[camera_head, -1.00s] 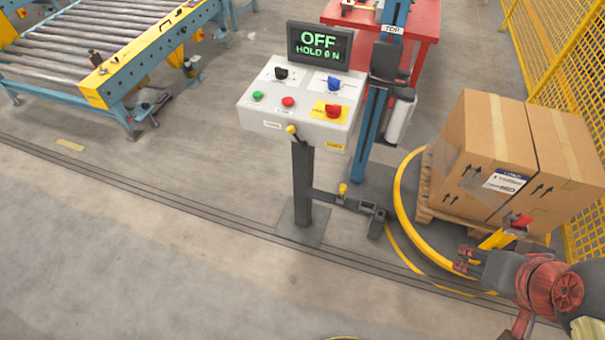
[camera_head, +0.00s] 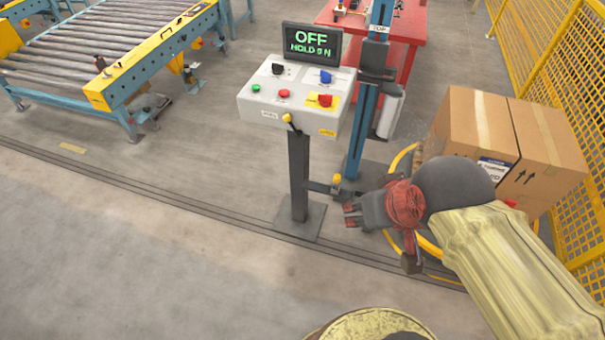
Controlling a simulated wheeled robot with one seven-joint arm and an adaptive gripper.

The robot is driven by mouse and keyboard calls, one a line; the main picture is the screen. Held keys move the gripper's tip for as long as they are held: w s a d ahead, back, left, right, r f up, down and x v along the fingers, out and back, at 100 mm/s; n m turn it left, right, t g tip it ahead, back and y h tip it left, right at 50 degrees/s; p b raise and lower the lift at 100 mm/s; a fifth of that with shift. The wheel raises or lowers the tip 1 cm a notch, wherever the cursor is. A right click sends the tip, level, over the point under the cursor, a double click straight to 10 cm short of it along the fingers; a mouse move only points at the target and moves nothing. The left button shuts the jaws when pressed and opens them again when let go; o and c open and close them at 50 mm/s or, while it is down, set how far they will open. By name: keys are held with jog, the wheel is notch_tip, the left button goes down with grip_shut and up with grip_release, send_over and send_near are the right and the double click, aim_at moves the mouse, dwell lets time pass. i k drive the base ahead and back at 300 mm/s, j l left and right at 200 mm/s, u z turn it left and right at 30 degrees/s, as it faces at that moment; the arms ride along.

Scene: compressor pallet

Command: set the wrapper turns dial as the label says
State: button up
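The control panel (camera_head: 297,100) is a pale box on a dark post. Its top carries a black knob (camera_head: 278,69), a blue knob (camera_head: 325,76) and a red knob (camera_head: 325,100) on a yellow plate. The small print beside them is unreadable, so I cannot tell which is the turns dial. The display (camera_head: 311,43) reads OFF, with a HOLD line whose digit is unclear. A white and blue label (camera_head: 495,169) on the carton (camera_head: 478,122) is partly hidden by my arm and unreadable. My gripper (camera_head: 347,215) looks open and empty, low right of the post, pointing left.
Green (camera_head: 256,88) and red (camera_head: 284,93) buttons and a yellow-tipped lever (camera_head: 287,118) are on the panel. A blue mast (camera_head: 362,125) stands behind it. A roller conveyor (camera_head: 90,50) is at upper left, yellow fencing (camera_head: 555,75) at right. The floor left of the post is clear.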

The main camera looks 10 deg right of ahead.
aim_at(277, 69)
jog(key=z, duration=1.7)
jog(key=u, duration=1.7)
jog(key=i+j+z, duration=0.2)
jog(key=i+j, duration=0.5)
